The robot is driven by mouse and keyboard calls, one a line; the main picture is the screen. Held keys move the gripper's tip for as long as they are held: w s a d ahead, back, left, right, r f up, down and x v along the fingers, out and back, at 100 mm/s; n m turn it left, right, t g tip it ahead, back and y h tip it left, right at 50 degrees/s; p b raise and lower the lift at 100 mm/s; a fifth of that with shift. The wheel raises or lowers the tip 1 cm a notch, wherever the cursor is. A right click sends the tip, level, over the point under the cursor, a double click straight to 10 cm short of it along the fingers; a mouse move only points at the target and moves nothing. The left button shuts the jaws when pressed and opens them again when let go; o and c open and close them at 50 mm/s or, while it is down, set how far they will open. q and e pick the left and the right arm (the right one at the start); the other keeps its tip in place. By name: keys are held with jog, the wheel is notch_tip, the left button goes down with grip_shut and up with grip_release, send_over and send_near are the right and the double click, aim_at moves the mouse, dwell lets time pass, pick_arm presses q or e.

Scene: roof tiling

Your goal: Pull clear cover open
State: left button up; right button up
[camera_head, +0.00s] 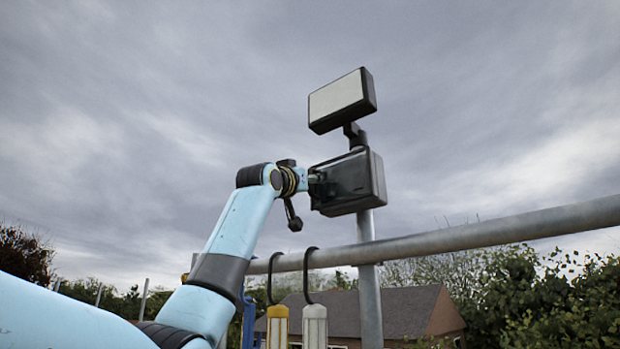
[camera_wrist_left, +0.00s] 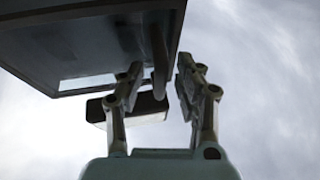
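A dark box with a clear, smoky cover (camera_head: 345,180) is fixed on a grey pole, below a lamp panel. The cover also fills the upper left of the left wrist view (camera_wrist_left: 85,45). A curved, handle-like piece (camera_wrist_left: 159,60) hangs from its edge. My left gripper (camera_head: 313,181) is at the box's left edge. In the left wrist view my left gripper (camera_wrist_left: 157,83) has its fingers apart, one on either side of the handle-like piece, with a gap showing on the right. Whether the left finger touches it I cannot tell. My right gripper is not in view.
The lamp panel (camera_head: 341,101) stands above the box. A grey rail (camera_head: 480,231) crosses in front of the pole (camera_head: 369,290) below. A yellow-topped tool (camera_head: 278,325) and a white one (camera_head: 314,325) hang from it on black hooks. Open sky surrounds the box.

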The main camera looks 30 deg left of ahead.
pick_arm(q)
grip_shut()
jog(key=shift+s, duration=0.1)
dwell(0.5)
